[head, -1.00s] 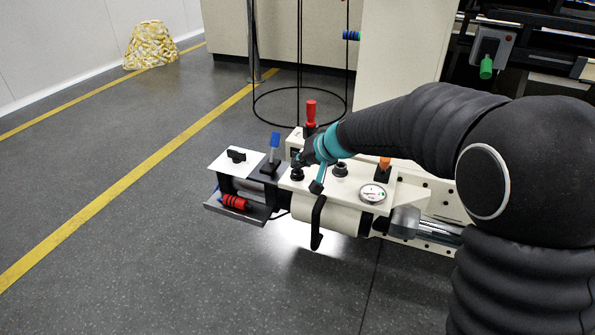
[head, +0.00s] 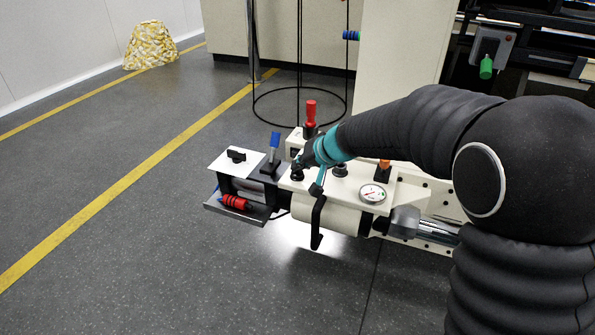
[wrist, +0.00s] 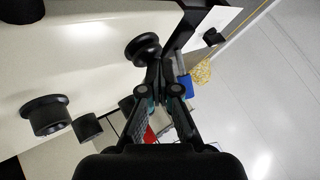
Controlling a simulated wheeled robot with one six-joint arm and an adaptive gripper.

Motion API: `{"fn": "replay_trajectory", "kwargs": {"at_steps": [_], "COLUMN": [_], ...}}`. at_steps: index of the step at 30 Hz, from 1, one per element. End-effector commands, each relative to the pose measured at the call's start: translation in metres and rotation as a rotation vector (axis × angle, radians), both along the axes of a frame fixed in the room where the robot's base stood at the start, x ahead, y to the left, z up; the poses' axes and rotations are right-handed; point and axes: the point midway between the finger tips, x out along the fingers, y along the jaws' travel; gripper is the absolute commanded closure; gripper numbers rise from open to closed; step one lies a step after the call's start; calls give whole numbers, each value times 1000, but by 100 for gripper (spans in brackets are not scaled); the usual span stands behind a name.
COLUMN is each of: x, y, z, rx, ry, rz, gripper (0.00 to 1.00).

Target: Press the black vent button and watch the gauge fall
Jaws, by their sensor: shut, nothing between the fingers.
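A black round button (head: 297,175) stands on the cream top of the machine, and my gripper (head: 299,165) is right over it in the head view. In the wrist view the shut, empty fingers (wrist: 160,62) reach to the edge of a black round button (wrist: 143,48); I cannot tell whether they touch it. A second black button (head: 340,170) stands to the right, and it also seems to show in the wrist view (wrist: 45,115). No label is readable. The round white gauge (head: 372,193) sits further right with a reddish needle; its reading is too small to tell.
A red-handled lever (head: 311,113) and a blue-handled lever (head: 275,140) stand near my gripper. An orange switch (head: 384,164) is behind the gauge. A black crank handle (head: 317,225) hangs at the front.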

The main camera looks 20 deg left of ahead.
Motion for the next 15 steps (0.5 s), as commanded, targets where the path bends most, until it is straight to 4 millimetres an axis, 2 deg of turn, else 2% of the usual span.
{"fn": "replay_trajectory", "kwargs": {"at_steps": [8, 15], "x": [0, 0], "y": [0, 0], "z": [0, 10], "rx": [-1, -1], "ry": [2, 0], "rz": [1, 1], "gripper": [100, 100]}}
